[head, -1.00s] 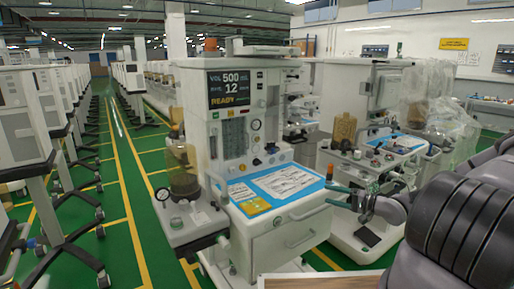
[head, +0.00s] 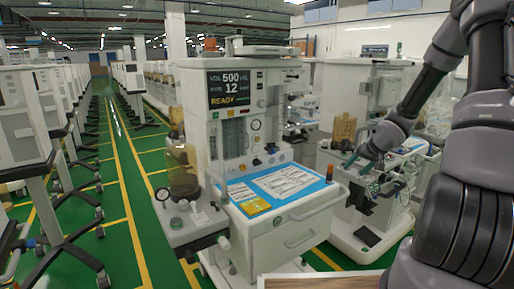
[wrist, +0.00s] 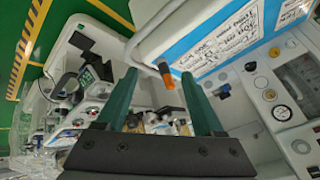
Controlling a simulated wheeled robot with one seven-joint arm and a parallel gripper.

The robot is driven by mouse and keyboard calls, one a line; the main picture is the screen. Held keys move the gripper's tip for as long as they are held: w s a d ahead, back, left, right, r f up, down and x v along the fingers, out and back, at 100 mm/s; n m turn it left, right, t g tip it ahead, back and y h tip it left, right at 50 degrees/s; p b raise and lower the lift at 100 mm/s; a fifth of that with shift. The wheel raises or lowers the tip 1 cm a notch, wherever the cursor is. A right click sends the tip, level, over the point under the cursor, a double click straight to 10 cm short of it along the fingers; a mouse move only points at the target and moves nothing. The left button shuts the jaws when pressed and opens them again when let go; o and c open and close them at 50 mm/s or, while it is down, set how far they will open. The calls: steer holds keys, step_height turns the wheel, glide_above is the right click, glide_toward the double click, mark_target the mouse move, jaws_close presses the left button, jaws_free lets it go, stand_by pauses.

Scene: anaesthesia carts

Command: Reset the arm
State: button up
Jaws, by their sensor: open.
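My gripper (head: 352,163) is to the right of the front anaesthesia cart (head: 290,225), close to the right corner of its worktop. My arm comes down to it from the upper right of the head view. In the wrist view my gripper (wrist: 160,76) shows two green fingers standing well apart, with nothing held between them. A small orange-tipped part (wrist: 167,80) at the cart's edge shows in the gap between the fingers, beyond them. The fingertips are small in the head view.
The front cart has a screen (head: 229,88) and a blue-edged worktop with printed sheets (head: 285,181). A second cart (head: 370,235) stands right, behind my gripper. A wooden surface edge (head: 320,283) is at the bottom. The green aisle (head: 120,200) on the left is clear.

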steer(key=s+r+h, duration=0.2)
steer(key=s+r, duration=0.2)
steer(key=r, duration=0.3)
steer(key=s+a+r+m+h, duration=0.1)
steer(key=s+r, duration=0.2)
steer(key=r, duration=0.4)
steer(key=s+r+h, duration=0.2)
steer(key=s+r, duration=0.2)
steer(key=r, duration=0.3)
steer(key=s+a+r+y, duration=0.2)
steer(key=s+a+r, duration=0.3)
steer(key=s, duration=0.5)
steer(key=s+a+r+y, duration=0.2)
steer(key=s+a+r, duration=0.3)
steer(key=s, duration=0.5)
steer(key=shift+a+r+y, duration=0.15)
steer(key=shift+a+y, duration=0.25)
steer(key=shift+a, duration=0.4)
steer(key=shift+t, duration=0.3)
